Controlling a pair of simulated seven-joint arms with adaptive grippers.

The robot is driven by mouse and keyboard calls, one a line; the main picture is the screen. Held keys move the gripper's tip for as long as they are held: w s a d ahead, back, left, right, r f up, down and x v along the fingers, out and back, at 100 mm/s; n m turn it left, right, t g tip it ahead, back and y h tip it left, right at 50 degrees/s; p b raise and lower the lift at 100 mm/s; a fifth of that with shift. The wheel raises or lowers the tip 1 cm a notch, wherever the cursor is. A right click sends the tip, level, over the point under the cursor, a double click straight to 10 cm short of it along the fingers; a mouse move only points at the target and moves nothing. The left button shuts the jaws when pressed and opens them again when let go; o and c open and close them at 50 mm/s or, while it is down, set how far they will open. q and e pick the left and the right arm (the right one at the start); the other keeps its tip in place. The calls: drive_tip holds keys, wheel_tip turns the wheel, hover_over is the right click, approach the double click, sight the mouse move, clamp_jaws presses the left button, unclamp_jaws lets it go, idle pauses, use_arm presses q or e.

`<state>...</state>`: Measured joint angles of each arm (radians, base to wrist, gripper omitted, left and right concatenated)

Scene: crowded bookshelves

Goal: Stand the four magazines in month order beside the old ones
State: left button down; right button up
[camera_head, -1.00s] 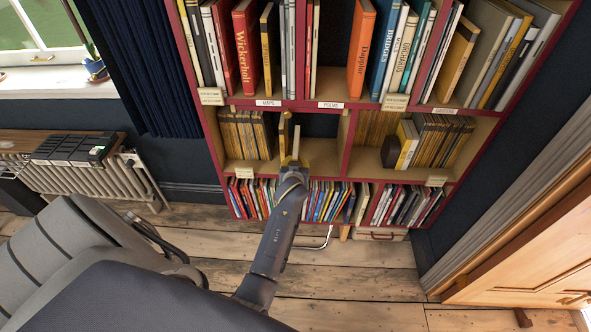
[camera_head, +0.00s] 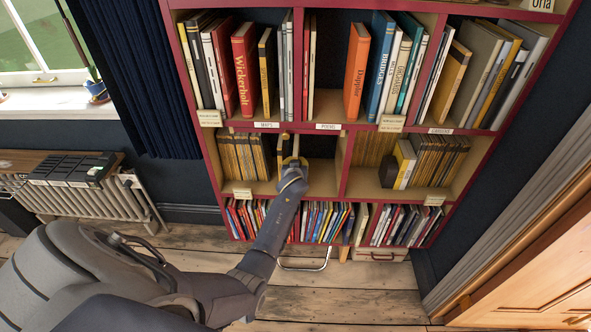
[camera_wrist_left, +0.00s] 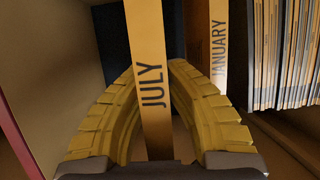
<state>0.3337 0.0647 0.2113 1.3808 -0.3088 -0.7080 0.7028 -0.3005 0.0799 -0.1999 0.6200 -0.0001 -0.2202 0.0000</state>
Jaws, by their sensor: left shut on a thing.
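My left gripper (camera_head: 292,164) is inside the left compartment of the middle shelf. In the left wrist view its yellow fingers (camera_wrist_left: 165,110) are shut around the yellow JULY magazine (camera_wrist_left: 152,75), whose spine runs between them. The JANUARY magazine (camera_wrist_left: 218,45) stands a little apart, right of it in that view. Further right is a packed row of old magazines (camera_wrist_left: 283,55). In the head view this row (camera_head: 243,157) fills the left end of the compartment. My gripper partly hides the held magazine there. My right gripper is not in view.
The compartment is empty right of my gripper, up to the red divider (camera_head: 345,165). The adjoining compartment holds more old magazines (camera_head: 440,160) and a dark bookend (camera_head: 388,174). Books crowd the shelf above, and thin coloured volumes (camera_head: 325,220) fill the one below.

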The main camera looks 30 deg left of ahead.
use_arm(q)
drive_tip(key=w+a, duration=0.3)
drive_tip(key=w, duration=0.2)
drive_tip(key=shift+w+a+f, duration=0.15)
drive_tip(key=shift+w+f, duration=0.15)
drive_tip(key=shift+w, duration=0.05)
drive_tip(key=shift+f, duration=0.35)
idle(0.6)
drive_tip(key=c, duration=1.4)
unclamp_jaws()
drive_tip(key=shift+f, duration=0.15)
drive_tip(key=shift+s, duration=0.15)
drive_tip(key=s+d, duration=0.4)
drive_tip(key=s, duration=0.3)
drive_tip(key=shift+s+d, duration=0.25)
drive_tip(key=shift+s, duration=0.05)
